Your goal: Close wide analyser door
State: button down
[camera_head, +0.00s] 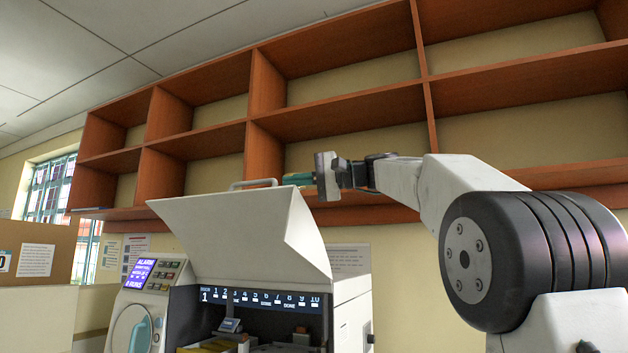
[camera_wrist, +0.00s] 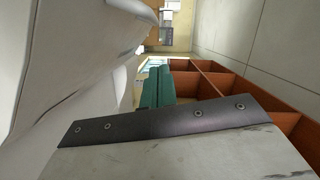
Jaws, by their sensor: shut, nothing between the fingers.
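The wide analyser is a white machine whose wide door (camera_head: 240,228) is a white lid, swung up and open. A grey bar handle (camera_head: 253,183) runs along the door's upper edge. My gripper (camera_head: 292,179) is at the door's upper right, with its teal fingers closed together and pointing left toward the handle. A gap shows between the fingertips and the handle; whether they touch the door cannot be told. In the wrist view the teal fingers (camera_wrist: 155,87) are together and the white door (camera_wrist: 70,55) fills the left side.
Under the door the open bay (camera_head: 265,325) shows a numbered strip and items inside. A control panel (camera_head: 150,275) with a lit screen is at its left. Empty brown wall shelves (camera_head: 340,100) stand behind and above my arm.

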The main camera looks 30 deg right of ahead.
jog(key=a, duration=0.3)
jog(key=shift+s+a+f, duration=0.25)
jog(key=shift+s+f, duration=0.05)
jog(key=shift+s, duration=0.05)
jog(key=shift+s+a+f, duration=0.25)
jog(key=shift+a, duration=0.2)
